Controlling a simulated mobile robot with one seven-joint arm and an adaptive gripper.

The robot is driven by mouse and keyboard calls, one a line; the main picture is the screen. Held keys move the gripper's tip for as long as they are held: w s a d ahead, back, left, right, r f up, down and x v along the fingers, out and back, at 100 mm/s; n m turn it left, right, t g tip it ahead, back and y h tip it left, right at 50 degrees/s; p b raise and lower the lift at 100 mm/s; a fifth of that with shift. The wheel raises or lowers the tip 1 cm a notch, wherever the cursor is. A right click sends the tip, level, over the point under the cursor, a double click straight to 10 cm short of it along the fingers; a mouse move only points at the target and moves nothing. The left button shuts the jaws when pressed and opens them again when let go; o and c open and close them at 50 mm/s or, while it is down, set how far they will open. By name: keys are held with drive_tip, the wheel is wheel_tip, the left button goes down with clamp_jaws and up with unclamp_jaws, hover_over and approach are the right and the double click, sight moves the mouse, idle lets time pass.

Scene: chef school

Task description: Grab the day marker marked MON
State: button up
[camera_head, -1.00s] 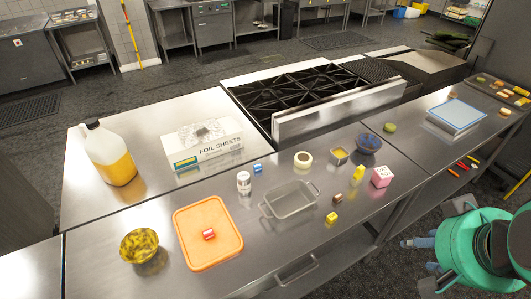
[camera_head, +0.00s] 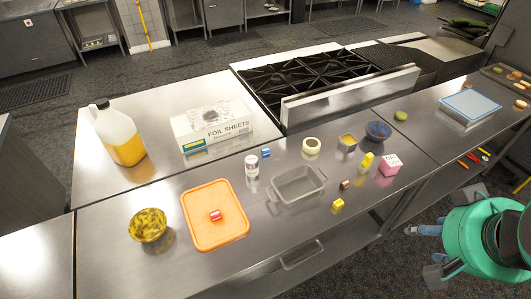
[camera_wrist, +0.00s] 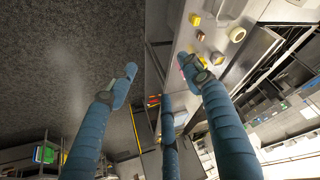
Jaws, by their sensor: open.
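Several small block-like markers stand on the steel counter (camera_head: 120,240); their lettering is too small to read, so I cannot tell which says MON. A red one (camera_head: 215,215) lies on the orange board (camera_head: 232,233). A blue one (camera_head: 265,153) is behind the salt-like white jar (camera_head: 251,165). A brown one (camera_head: 345,185) and a yellow one (camera_head: 337,205) are right of the grey baking dish (camera_head: 298,186). My gripper (camera_head: 432,248) is open and empty at the right, off the counter's front edge. In the wrist view its blue fingers (camera_wrist: 160,82) are spread, with nothing between them.

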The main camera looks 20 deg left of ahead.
drive_tip(key=shift+w, duration=0.1)
drive_tip(key=w+a+r+n+g+p, duration=0.15)
drive_tip(key=w+a, duration=0.25)
drive_tip(key=w, duration=0.4)
drive_tip(key=w+a+r+n, duration=0.15)
drive_tip(key=w+a, duration=0.25)
drive_tip(key=w, duration=0.4)
drive_tip(key=w+a+r+g+p, duration=0.1)
drive_tip(key=w+a+r, duration=0.2)
drive_tip(key=w+a, duration=0.35)
drive_tip(key=w+a+f+n+g+p, duration=0.15)
drive_tip(key=w+a+f, duration=0.45)
drive_tip(key=w+a, duration=0.65)
drive_tip(key=w+a+f+n+p, duration=0.1)
drive_tip(key=w+a+f, duration=0.3)
drive_tip(key=a+f, duration=0.6)
drive_tip(key=w+a+f+n+g+p, duration=0.1)
drive_tip(key=w+a+f, duration=0.4)
drive_tip(key=a+f, duration=0.5)
drive_tip(key=shift+w+a+f+n+g, duration=0.35)
drive_tip(key=shift+a+n, duration=0.2)
drive_tip(key=shift+n, duration=0.3)
drive_tip(key=shift+f, duration=0.1)
hover_over(266, 150)
drive_tip(key=shift+w+a+f, duration=0.1)
drive_tip(key=shift+f, duration=4.1)
